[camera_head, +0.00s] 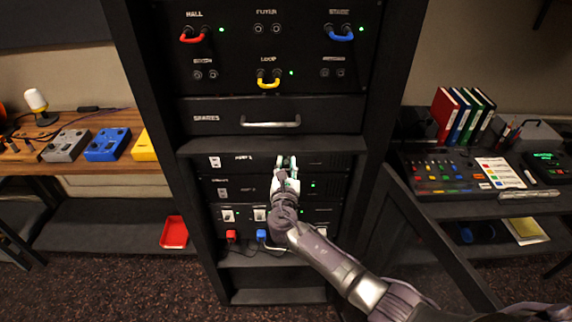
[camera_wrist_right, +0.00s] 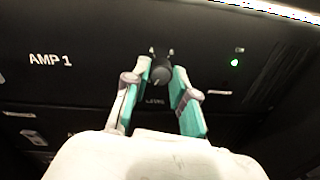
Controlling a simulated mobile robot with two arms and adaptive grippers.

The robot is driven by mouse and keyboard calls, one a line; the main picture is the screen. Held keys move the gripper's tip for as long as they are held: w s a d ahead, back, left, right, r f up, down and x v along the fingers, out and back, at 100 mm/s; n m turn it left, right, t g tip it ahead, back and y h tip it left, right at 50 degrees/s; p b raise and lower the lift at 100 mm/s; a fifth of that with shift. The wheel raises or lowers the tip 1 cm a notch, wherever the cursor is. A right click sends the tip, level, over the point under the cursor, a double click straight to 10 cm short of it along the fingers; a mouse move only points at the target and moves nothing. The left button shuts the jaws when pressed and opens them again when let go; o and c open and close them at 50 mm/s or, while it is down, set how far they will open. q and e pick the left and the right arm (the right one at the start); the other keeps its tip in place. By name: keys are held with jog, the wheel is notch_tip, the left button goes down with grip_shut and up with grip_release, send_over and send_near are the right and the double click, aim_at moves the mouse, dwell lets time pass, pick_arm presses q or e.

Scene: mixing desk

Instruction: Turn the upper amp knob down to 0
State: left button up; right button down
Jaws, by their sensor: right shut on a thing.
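The upper amp (camera_head: 228,163), labelled AMP 1 in the right wrist view (camera_wrist_right: 95,75), is the top unit of the lower rack bay. Its dark round level knob (camera_wrist_right: 161,75) has a pale pointer mark and sits above a small label that looks like LEVEL. My right gripper (camera_head: 286,166) reaches in from the lower right. Its teal-padded fingers (camera_wrist_right: 163,81) are shut on the knob, one on each side. In the head view the fingers hide most of the knob. My left gripper is not in view.
More amp units with green lights sit just below. The SPARES drawer (camera_head: 243,122) juts above the amp. Colored patch cables (camera_head: 269,84) loop higher up. An open rack door (camera_head: 428,236) stands right of my right arm. Desks with gear flank the rack.

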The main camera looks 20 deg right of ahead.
jog(key=shift+f, duration=0.1)
jog(key=c, duration=0.9)
grip_release()
jog(key=shift+c, duration=0.2)
jog(key=v, duration=1.2)
